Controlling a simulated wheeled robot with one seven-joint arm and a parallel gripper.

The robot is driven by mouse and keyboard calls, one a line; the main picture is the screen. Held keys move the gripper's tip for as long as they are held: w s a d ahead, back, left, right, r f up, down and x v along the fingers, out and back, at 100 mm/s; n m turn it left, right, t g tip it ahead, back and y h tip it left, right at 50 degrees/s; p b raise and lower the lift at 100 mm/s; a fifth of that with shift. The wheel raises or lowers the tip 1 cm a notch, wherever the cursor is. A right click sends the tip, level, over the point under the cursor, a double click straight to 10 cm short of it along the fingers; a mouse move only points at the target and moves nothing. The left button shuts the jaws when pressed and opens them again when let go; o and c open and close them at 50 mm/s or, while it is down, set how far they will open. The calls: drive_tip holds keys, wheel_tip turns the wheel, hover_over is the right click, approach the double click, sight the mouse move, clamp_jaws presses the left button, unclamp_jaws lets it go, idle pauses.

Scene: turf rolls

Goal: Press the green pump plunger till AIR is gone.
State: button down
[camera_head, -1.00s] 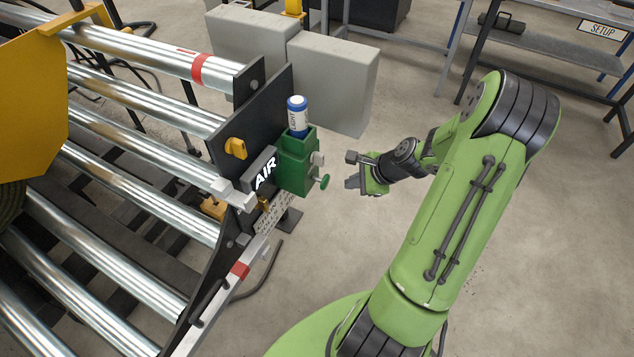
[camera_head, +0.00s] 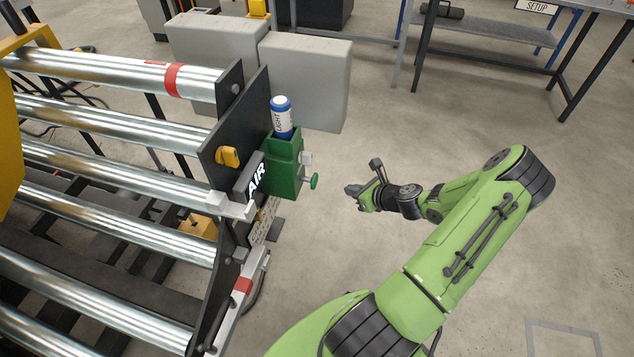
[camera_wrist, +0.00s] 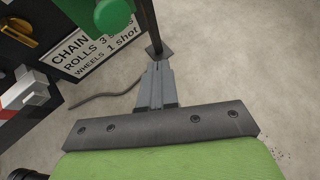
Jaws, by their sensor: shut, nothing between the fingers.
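The green pump box (camera_head: 285,168) is fixed on the dark end plate of the roller machine, with a white and blue bottle marked LIGHT (camera_head: 281,118) standing in its top. Its round green plunger knob (camera_head: 314,181) sticks out to the right on a short stem. In the wrist view the gripper (camera_wrist: 157,66) points ahead, and a green round part, apparently the knob (camera_wrist: 113,17), is at the top left.
Metal rollers (camera_head: 110,125) fill the left side. Grey boxes (camera_head: 305,80) stand behind the pump. A plate lettered CHAIN, ROLLS and WHEELS (camera_wrist: 95,45) is below the pump. Open concrete floor lies right of it, and a workbench (camera_head: 490,35) is at the back right.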

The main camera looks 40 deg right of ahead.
sight(317, 182)
drive_tip(key=w+a, duration=0.4)
drive_tip(key=w, duration=0.1)
drive_tip(key=shift+d, duration=0.1)
idle(1.9)
drive_tip(key=shift+w+a+p, duration=0.3)
drive_tip(key=shift+w+p, duration=0.1)
drive_tip(key=shift+w+a+r+p, duration=0.1)
drive_tip(key=shift+w+a+p, duration=0.5)
drive_tip(key=shift+w+a, duration=0.35)
idle(1.4)
drive_tip(key=shift+d, duration=0.15)
drive_tip(key=shift+s+d, duration=1)
drive_tip(key=shift+s, duration=0.25)
drive_tip(key=shift+s+d+p, duration=0.15)
drive_tip(key=shift+s+d, duration=0.65)
drive_tip(key=shift+s, duration=0.2)
drive_tip(key=shift+s+d+p, duration=0.15)
drive_tip(key=shift+s+d, duration=0.6)
drive_tip(key=shift+s, duration=0.25)
